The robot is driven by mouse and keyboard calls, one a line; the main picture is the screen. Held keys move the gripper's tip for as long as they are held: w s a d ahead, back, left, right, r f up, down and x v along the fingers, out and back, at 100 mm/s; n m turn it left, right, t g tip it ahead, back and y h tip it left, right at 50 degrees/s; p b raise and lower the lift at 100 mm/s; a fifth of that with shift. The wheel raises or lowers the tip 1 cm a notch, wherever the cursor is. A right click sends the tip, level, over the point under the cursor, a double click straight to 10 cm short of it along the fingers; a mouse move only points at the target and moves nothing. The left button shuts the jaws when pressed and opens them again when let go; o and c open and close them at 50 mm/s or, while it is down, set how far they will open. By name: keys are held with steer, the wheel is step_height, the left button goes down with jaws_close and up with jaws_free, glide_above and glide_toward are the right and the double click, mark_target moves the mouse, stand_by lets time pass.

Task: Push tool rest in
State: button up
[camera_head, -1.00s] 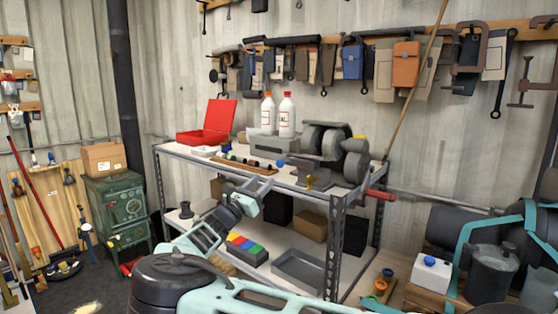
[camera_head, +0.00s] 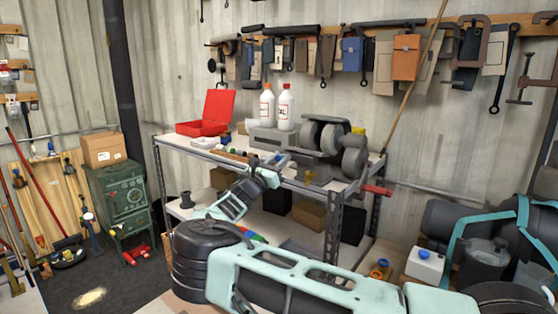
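A dark grey bench grinder (camera_head: 327,137) with round wheels stands on the right part of the workbench top. The tool rest cannot be clearly told apart; a grey part with a small yellow knob (camera_head: 310,177) juts out at the grinder's front near the bench edge. My gripper (camera_head: 284,159) is over the front edge of the bench, just left of the grinder's front part. Its fingers are small and blend with the bench items, so their opening and any contact cannot be made out.
The workbench (camera_head: 185,145) also holds a red open case (camera_head: 204,126), two white bottles (camera_head: 286,108) and small items. A red handle (camera_head: 376,189) sticks out at its right end. A wooden pole (camera_head: 413,85) leans behind it. A green cabinet (camera_head: 122,197) stands left.

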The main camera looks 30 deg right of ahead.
jaws_close()
steer(key=d+b, duration=0.1)
steer(key=w+d+b, duration=0.1)
steer(key=d, duration=0.1)
steer(key=shift+d+f, duration=0.1)
steer(key=shift+r, duration=0.2)
steer(key=shift+o, duration=2.1)
jaws_free()
steer(key=shift+d, duration=0.1)
steer(key=shift+f, duration=0.15)
steer(key=b+v, duration=0.6)
steer(key=v, duration=1.1)
steer(key=shift+a, duration=0.25)
